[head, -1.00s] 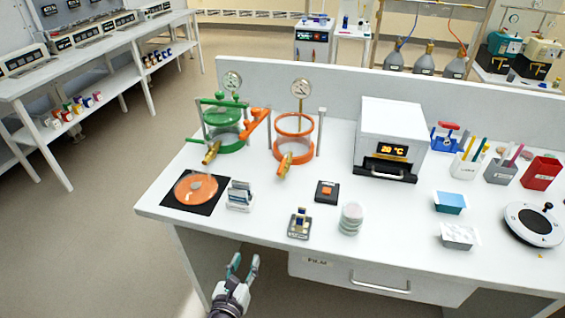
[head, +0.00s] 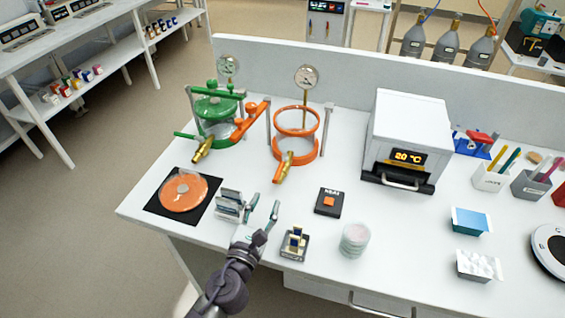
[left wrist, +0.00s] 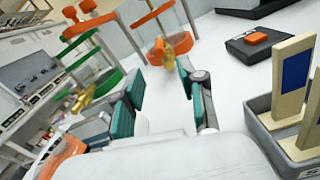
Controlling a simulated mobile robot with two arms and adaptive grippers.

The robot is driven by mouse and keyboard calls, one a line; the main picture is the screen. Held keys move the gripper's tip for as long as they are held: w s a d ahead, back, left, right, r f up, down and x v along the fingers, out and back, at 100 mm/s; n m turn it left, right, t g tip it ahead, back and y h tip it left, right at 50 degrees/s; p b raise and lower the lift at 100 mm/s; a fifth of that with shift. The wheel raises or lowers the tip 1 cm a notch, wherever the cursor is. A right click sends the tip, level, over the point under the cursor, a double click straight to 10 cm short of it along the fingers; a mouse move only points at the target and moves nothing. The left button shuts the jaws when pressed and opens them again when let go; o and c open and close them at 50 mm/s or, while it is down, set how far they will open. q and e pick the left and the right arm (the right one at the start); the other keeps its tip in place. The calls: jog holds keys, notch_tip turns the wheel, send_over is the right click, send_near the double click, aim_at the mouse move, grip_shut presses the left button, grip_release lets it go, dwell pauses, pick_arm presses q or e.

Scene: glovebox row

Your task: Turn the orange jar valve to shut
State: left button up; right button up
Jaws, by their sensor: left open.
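The orange jar (head: 297,135) is a clear vessel with orange rings, open at the top, with a gauge behind it. Its brass valve (head: 284,168) sticks out at the front, towards me; in the left wrist view the valve (left wrist: 178,46) lies just beyond my fingertips. The handle's exact angle is hard to tell. My left gripper (head: 262,213) is open and empty over the front of the bench, short of the valve. It also shows in the left wrist view (left wrist: 166,90), its teal-padded fingers spread. My right gripper is not in view.
An orange disc (head: 184,191), a slide rack (head: 230,205), a small tray (head: 295,246) and a black block with an orange button (head: 329,201) surround the gripper. An oven (head: 407,139) stands right.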

pick_arm(q)
send_near(282, 165)
jog(key=shift+w+d+f, duration=0.1)
jog(key=shift+w+f, duration=0.05)
jog(key=shift+w, duration=0.55)
jog(key=x, duration=0.6)
jog(key=shift+w+f, duration=0.1)
jog(key=shift+f, duration=0.2)
jog(key=shift+w+d, duration=0.15)
jog(key=shift+w, duration=0.55)
jog(key=shift+c, duration=0.2)
grip_shut()
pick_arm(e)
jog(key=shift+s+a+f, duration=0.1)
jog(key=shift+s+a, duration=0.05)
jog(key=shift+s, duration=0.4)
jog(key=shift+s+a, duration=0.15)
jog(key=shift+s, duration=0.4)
